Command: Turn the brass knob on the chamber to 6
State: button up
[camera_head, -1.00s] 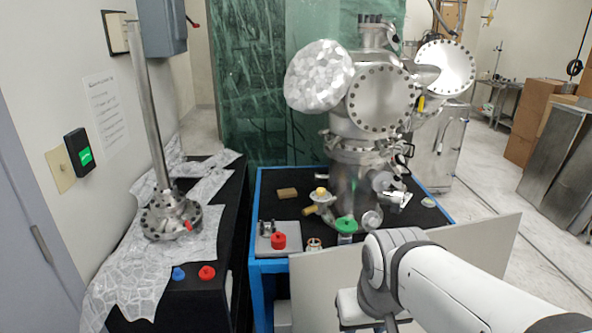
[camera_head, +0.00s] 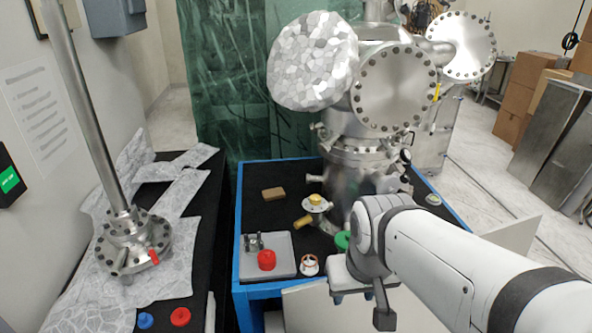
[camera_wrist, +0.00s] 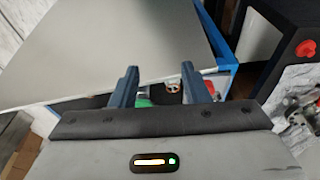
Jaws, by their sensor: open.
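The steel vacuum chamber (camera_head: 360,185) stands on the black-topped bench with the blue frame. A brass-coloured knob (camera_head: 304,222) sticks out at its lower left, beside a small flange with a yellow cap (camera_head: 316,200). I cannot read any numbers on the knob. My gripper (camera_wrist: 158,82) is open, with nothing between its fingers. In the head view my arm reaches in from the right and the gripper hangs at the bench's front edge, to the right of and nearer than the knob, apart from it. The knob cannot be made out in the wrist view.
A grey plate (camera_head: 283,243) holds a red knob (camera_head: 266,260); an orange-white ring (camera_head: 309,265) lies beside it. A green-topped item (camera_head: 342,240) is partly hidden by my arm. A grey panel (camera_wrist: 120,45) fills much of the wrist view. A black side bench (camera_head: 205,240) stands left.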

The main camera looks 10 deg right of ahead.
jog(key=shift+o, duration=0.9)
jog(key=w+d+n+y+p, duration=0.1)
jog(key=w+n+p, duration=0.1)
jog(key=w, duration=1.1)
jog(key=shift+d+r+t, duration=0.15)
jog(key=shift+r+t, duration=0.15)
jog(key=shift+r, duration=0.15)
jog(key=n+t+p, duration=0.1)
jog(key=n+p, duration=0.1)
jog(key=p, duration=0.4)
send_over(316, 197)
jog(key=s, duration=0.2)
jog(key=f, duration=0.3)
jog(key=shift+d, duration=0.2)
jog(key=shift+m, duration=0.3)
jog(key=x, duration=0.4)
jog(key=shift+s+f, duration=0.1)
jog(key=shift+s, duration=0.1)
jog(key=shift+w+f, duration=0.2)
jog(key=shift+f, duration=0.3)
jog(key=shift+c, duration=0.5)
